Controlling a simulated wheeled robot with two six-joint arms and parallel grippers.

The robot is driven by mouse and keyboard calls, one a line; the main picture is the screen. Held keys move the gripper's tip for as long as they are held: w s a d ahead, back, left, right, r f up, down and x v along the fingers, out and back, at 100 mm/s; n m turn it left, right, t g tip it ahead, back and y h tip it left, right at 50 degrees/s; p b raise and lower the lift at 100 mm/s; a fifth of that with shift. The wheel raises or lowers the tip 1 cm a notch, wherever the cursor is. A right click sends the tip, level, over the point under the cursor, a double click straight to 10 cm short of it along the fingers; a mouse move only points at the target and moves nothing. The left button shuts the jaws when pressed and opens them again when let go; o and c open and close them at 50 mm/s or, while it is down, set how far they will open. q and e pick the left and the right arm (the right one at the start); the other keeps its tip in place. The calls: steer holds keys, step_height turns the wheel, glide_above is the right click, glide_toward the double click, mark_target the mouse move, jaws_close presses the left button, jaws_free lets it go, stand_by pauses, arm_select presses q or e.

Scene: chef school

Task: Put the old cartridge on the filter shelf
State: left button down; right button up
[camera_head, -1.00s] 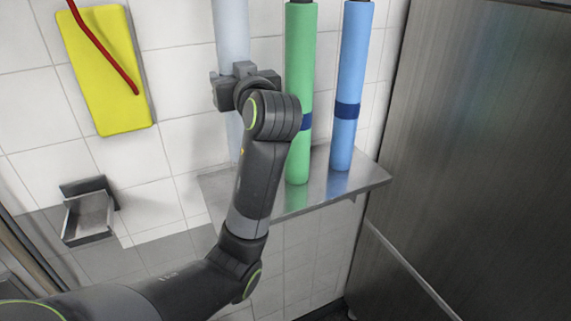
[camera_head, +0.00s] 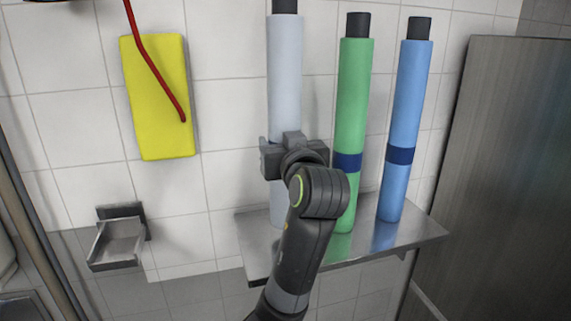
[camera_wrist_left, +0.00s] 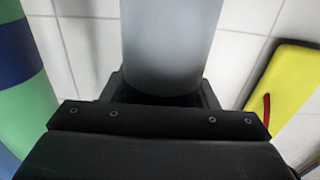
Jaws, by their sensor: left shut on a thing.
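The pale grey cartridge (camera_head: 285,80), with a dark cap, is upright over the left part of the metal filter shelf (camera_head: 253,240). Its lower end meets the shelf in the picture, though I cannot tell if it rests there or hangs just above. My left gripper (camera_head: 284,148) is shut around its lower half. The wrist view shows the cartridge (camera_wrist_left: 170,45) between the fingers of my left gripper (camera_wrist_left: 162,92). My right gripper is not in view.
A green cartridge (camera_head: 353,100) and a blue cartridge (camera_head: 408,100), each with a dark blue band, stand on the shelf to the right. A yellow board (camera_head: 155,100) and a small metal holder (camera_head: 118,242) are on the tiled wall. A steel cabinet (camera_head: 495,170) stands at right.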

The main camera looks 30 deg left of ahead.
arm_select(q)
step_height(320, 180, down, 3)
steer(key=shift+f+b, duration=0.15)
steer(key=shift+b, duration=1.1)
steer(key=c, duration=0.6)
jaws_free()
steer(key=shift+o, duration=0.2)
